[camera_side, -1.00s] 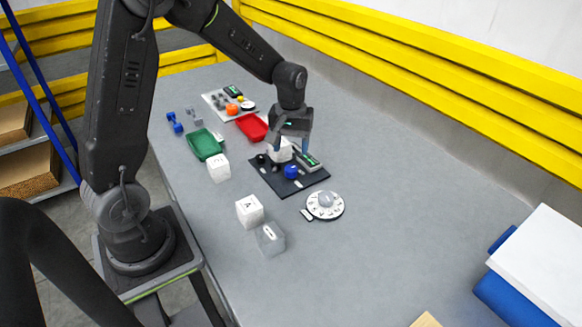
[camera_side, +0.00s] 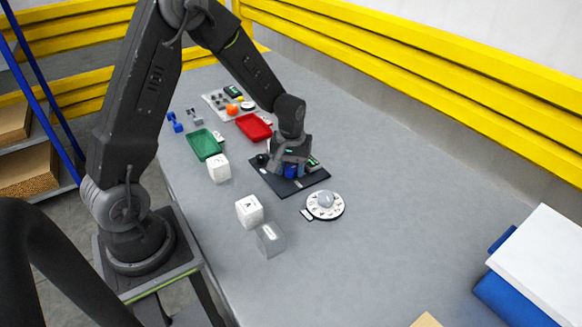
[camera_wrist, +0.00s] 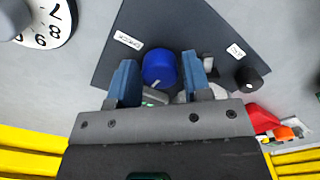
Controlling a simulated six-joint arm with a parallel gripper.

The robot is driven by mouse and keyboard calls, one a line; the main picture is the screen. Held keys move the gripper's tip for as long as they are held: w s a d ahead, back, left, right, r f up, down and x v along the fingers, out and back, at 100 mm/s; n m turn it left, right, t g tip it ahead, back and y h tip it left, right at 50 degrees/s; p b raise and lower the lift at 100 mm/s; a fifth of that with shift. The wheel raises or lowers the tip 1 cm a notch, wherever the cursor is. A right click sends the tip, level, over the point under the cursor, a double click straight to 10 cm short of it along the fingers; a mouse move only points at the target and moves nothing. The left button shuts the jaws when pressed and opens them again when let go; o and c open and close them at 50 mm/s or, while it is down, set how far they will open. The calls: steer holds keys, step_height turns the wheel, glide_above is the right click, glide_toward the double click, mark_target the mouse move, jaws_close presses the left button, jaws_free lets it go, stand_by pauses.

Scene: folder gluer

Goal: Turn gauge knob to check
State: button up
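The blue gauge knob (camera_wrist: 159,67) stands on a dark panel (camera_wrist: 215,30) and has a pale pointer mark on its top. The panel also shows in the side view (camera_side: 305,188), with the blue knob (camera_side: 291,172) low between my fingers. A white label that seems to read CHECK (camera_wrist: 128,40) lies to the knob's upper left in the wrist view. My gripper (camera_wrist: 160,76) is open, with one blue-grey finger on each side of the knob; I cannot tell whether they touch it. What lies behind the knob is partly hidden by my gripper.
A small black knob (camera_wrist: 252,78) with its own label sits on the panel. A white numbered dial (camera_side: 325,206) lies beside the panel. White cubes (camera_side: 219,168), a green tray (camera_side: 205,144) and a red tray (camera_side: 253,127) stand nearby.

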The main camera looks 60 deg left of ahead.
steer(key=c, duration=0.6)
steer(key=shift+m, duration=0.3)
steer(key=m, duration=0.3)
steer(key=shift+m, duration=0.3)
steer(key=m, duration=0.4)
steer(key=shift+m, duration=0.3)
steer(key=m, duration=0.9)
